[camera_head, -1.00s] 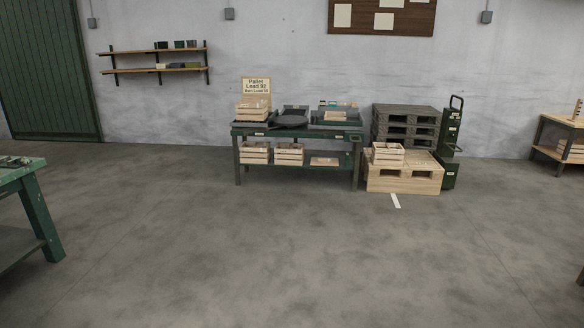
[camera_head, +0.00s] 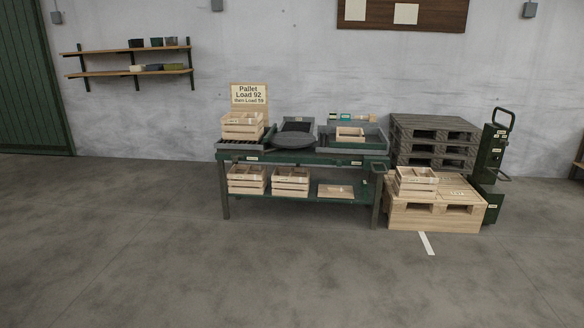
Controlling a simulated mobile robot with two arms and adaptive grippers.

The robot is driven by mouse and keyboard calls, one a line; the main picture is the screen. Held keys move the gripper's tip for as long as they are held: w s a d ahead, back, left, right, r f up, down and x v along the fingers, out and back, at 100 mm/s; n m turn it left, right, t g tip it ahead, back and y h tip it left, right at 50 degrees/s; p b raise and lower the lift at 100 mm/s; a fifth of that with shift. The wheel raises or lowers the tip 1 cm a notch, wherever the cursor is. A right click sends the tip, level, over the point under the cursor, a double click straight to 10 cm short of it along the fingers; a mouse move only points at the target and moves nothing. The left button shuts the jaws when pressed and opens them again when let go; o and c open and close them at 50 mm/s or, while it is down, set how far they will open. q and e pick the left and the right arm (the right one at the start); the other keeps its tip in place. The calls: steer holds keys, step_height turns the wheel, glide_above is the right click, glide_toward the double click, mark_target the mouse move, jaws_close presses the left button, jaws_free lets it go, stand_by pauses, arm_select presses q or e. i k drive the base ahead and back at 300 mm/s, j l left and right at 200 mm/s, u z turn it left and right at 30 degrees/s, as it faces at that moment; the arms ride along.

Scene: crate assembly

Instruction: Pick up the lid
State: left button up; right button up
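A flat light-wood panel (camera_head: 336,191) lies on the lower shelf of the green workbench (camera_head: 300,158), towards its right end. It looks like a crate lid, but it is too small to be sure. Two open wooden crates, a left one (camera_head: 246,180) and a right one (camera_head: 290,182), stand on the same shelf to the left of the panel. Another wooden crate (camera_head: 242,126) stands on the bench top at the left. Neither of my grippers is in view.
A dark round disc (camera_head: 294,141) and a grey tray (camera_head: 371,141) with a small crate (camera_head: 350,134) sit on the bench top. To the right are a light pallet (camera_head: 433,218) with a crate (camera_head: 416,178), grey pallets (camera_head: 432,130) and a green hand truck (camera_head: 491,155). The floor ahead is clear.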

mark_target(341, 192)
steer(key=i, duration=2.4)
steer(key=i+l, duration=0.1)
steer(key=i, duration=2.3)
steer(key=j+u, duration=0.05)
steer(key=j, duration=0.05)
